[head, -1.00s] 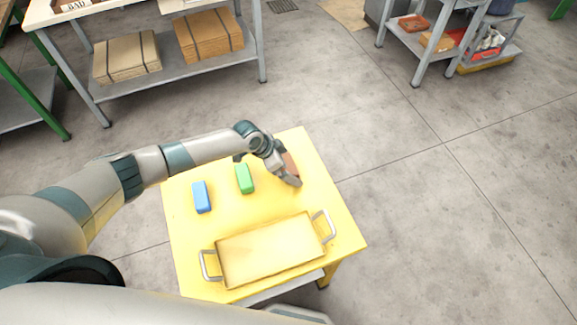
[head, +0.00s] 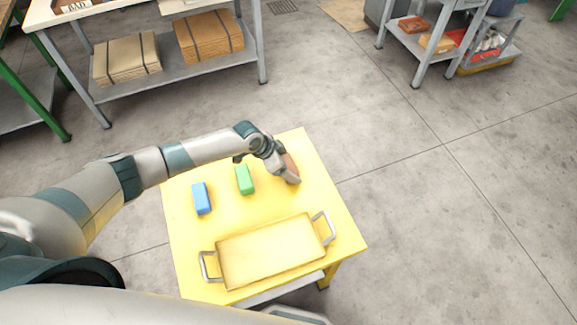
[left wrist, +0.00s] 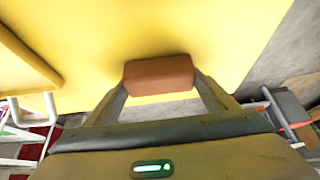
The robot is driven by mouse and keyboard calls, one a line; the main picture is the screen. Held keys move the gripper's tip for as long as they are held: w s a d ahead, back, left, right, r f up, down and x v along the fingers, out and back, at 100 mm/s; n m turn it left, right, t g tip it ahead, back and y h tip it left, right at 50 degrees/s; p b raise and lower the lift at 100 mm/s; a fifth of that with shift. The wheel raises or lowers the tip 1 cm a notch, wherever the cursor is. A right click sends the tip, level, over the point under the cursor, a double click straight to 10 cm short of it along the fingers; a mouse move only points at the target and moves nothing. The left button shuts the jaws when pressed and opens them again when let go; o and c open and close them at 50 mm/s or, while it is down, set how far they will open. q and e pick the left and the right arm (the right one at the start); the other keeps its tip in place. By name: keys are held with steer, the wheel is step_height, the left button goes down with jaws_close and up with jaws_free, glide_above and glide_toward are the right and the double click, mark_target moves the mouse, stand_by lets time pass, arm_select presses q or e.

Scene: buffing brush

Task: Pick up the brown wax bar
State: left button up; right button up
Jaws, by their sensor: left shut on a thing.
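The brown wax bar (left wrist: 158,76) is between the two fingers of my left gripper (left wrist: 160,88) in the left wrist view, with a finger against each end. In the head view the bar (head: 291,164) shows partly behind my left gripper (head: 288,176), near the far right part of the yellow table (head: 225,228). The gripper is shut on the bar. I cannot tell whether the bar is clear of the tabletop. My right gripper is not in view.
A green bar (head: 245,180) and a blue bar (head: 202,198) stand left of the gripper. A yellow tray (head: 320,252) with two grey handles lies at the table's near side. Grey shelving (head: 180,66) with cardboard stacks stands behind, across open floor.

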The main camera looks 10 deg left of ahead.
mark_target(289, 165)
arm_select(q)
steer(key=shift+r, duration=0.5)
step_height(289, 165, up, 3)
steer(key=shift+s+d+r+b, duration=0.1)
steer(key=shift+b, duration=0.7)
steer(key=s+d+r+b, duration=0.1)
steer(key=s+d+r, duration=0.1)
steer(key=s, duration=0.3)
steer(key=s+d+r+b, duration=0.1)
steer(key=s+d+r, duration=0.2)
steer(key=s+r, duration=0.1)
steer(key=shift+s+r, duration=0.4)
steer(key=shift+s, duration=0.25)
